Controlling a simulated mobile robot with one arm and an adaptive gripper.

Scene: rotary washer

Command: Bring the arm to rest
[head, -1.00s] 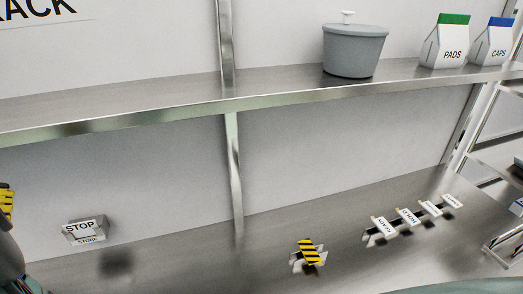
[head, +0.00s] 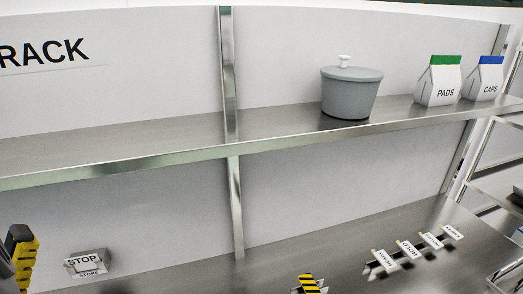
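At the lower left edge, a dark part with a yellow, black-notched face (head: 25,260) shows, cut by the frame. It looks like the end of my arm with my gripper, but I cannot make out two fingertips or whether anything is between them. It appears in front of the bench, left of a small block labelled STOP and STORE (head: 88,264), with a gap between them in the picture. The rest of my arm is mostly out of view.
A steel shelf (head: 165,135) runs above the bench, holding a grey lidded pot (head: 350,95), a PADS carton (head: 440,82) and a CAPS carton (head: 484,80). Several labelled tags (head: 408,249) and a striped yellow-black piece (head: 309,284) are on the steel bench (head: 350,235). An upright (head: 231,130) divides the wall.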

